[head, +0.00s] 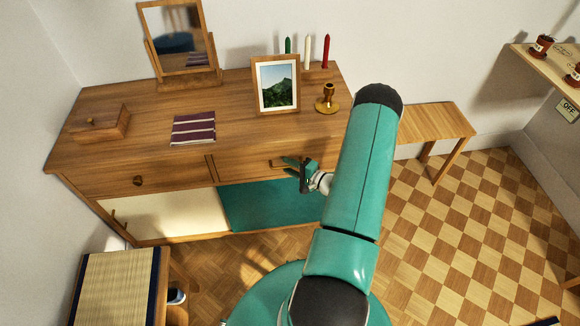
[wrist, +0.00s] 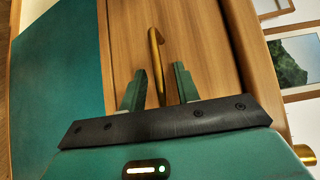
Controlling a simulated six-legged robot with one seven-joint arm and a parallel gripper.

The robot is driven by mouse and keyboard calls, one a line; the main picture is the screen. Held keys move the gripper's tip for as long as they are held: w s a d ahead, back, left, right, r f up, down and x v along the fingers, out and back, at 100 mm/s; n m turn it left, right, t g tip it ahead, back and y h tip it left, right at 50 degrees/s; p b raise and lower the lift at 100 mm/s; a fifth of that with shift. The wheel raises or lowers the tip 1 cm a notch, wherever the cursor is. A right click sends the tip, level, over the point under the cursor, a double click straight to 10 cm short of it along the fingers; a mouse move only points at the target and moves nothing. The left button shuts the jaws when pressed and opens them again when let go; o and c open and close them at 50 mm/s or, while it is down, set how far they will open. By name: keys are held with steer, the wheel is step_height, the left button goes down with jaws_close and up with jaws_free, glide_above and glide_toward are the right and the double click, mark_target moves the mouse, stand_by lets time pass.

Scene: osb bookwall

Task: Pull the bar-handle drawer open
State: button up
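The bar-handle drawer (head: 232,168) is the right one in the top row of a wooden dresser. Its front looks flush with the dresser. In the wrist view the drawer front (wrist: 202,45) fills the middle, with the brass bar handle (wrist: 155,50) standing out from it. My gripper (head: 297,168) is at the drawer front, partly covering the handle in the head view. In the wrist view my gripper (wrist: 159,84) is open, with one finger on each side of the bar. Gaps show between the bar and both fingers.
The left drawer has a round knob (head: 138,181). Below are a cream panel (head: 170,215) and a teal panel (head: 262,205). The dresser top holds a mirror (head: 180,45), box (head: 100,123), striped cloth (head: 193,128), picture frame (head: 277,85), candles and brass candlestick (head: 327,99). A stool (head: 115,285) stands front left.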

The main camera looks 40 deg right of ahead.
steer(key=shift+w, duration=0.1)
jaws_close()
steer(key=shift+a, duration=0.1)
steer(key=s+a, duration=0.6)
steer(key=s, duration=0.3)
steer(key=s+a, duration=0.7)
steer(key=s, duration=0.3)
steer(key=shift+s, duration=0.1)
jaws_free()
